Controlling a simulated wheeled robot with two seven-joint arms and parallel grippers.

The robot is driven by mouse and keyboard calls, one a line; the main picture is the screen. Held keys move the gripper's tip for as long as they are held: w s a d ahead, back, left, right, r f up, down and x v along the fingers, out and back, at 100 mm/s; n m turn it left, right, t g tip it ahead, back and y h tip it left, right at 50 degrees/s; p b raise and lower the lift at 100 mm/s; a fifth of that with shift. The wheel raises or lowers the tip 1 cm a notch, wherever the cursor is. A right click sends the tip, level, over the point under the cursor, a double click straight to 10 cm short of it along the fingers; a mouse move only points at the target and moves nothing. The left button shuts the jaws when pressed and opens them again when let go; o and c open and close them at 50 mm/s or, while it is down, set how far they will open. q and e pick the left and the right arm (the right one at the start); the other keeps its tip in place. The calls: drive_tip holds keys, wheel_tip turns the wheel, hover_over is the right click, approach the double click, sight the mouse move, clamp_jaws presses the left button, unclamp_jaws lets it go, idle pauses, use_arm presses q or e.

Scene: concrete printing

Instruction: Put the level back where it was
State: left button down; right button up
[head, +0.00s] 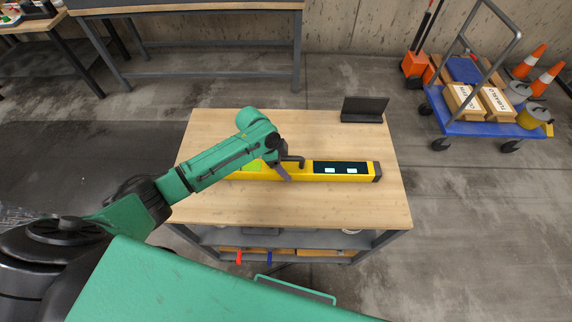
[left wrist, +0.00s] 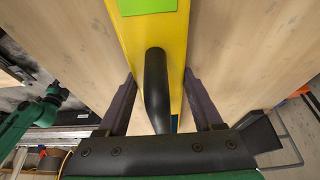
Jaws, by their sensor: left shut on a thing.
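The level is a long yellow bar (head: 303,170) with a black handle and a dark panel with small lit displays towards its right end. It lies lengthwise across the middle of the wooden table. My left gripper (head: 287,168) comes from above and is shut on the level near its handle. In the left wrist view the yellow level (left wrist: 130,50) and its black handle (left wrist: 156,85) run between the two fingers of my left gripper (left wrist: 160,95). I cannot tell whether the level touches the tabletop. My right gripper is not in view.
The wooden table (head: 220,128) is mostly bare around the level. A black stand (head: 363,108) is at its back right corner. A shelf (head: 210,236) holds items below. A blue trolley with boxes (head: 485,127) and orange cones (head: 548,79) are at the right. Another bench (head: 190,8) stands behind.

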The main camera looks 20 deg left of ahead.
use_arm(q)
drive_tip(key=shift+c, duration=0.2)
unclamp_jaws()
drive_tip(key=shift+r, duration=0.15)
drive_tip(key=b+v, duration=0.1)
drive_tip(key=v, duration=1)
drive_tip(key=shift+s+a+r, duration=0.15)
drive_tip(key=shift+a+r, duration=0.1)
drive_tip(key=shift+r, duration=0.1)
